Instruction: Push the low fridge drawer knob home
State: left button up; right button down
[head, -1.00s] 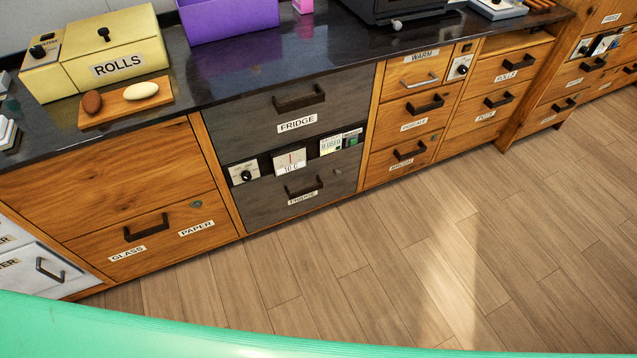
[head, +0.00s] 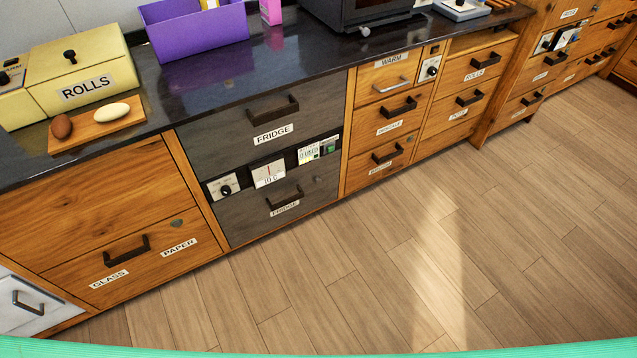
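The low fridge drawer (head: 240,222) is a dark grey front below the upper fridge drawer (head: 225,137). It has a dark bar handle (head: 285,199) and a FRIDGE label. A small round knob (head: 318,179) sits at its upper right; whether it stands out or is pressed in is too small to tell. A strip between the two fridge drawers carries a black dial (head: 225,189), a gauge reading about 10 C (head: 268,173) and a small panel with green (head: 327,147). Both fridge drawers look closed. Neither of my grippers is in view.
Wooden drawers flank the fridge: GLASS and PAPER (head: 120,270) at left, WARM (head: 390,77) at right. The dark counter (head: 270,60) holds a yellow ROLLS box (head: 85,70), a board (head: 90,132) with two egg-shaped items and a purple bin (head: 195,38). The wooden floor (head: 390,270) is clear.

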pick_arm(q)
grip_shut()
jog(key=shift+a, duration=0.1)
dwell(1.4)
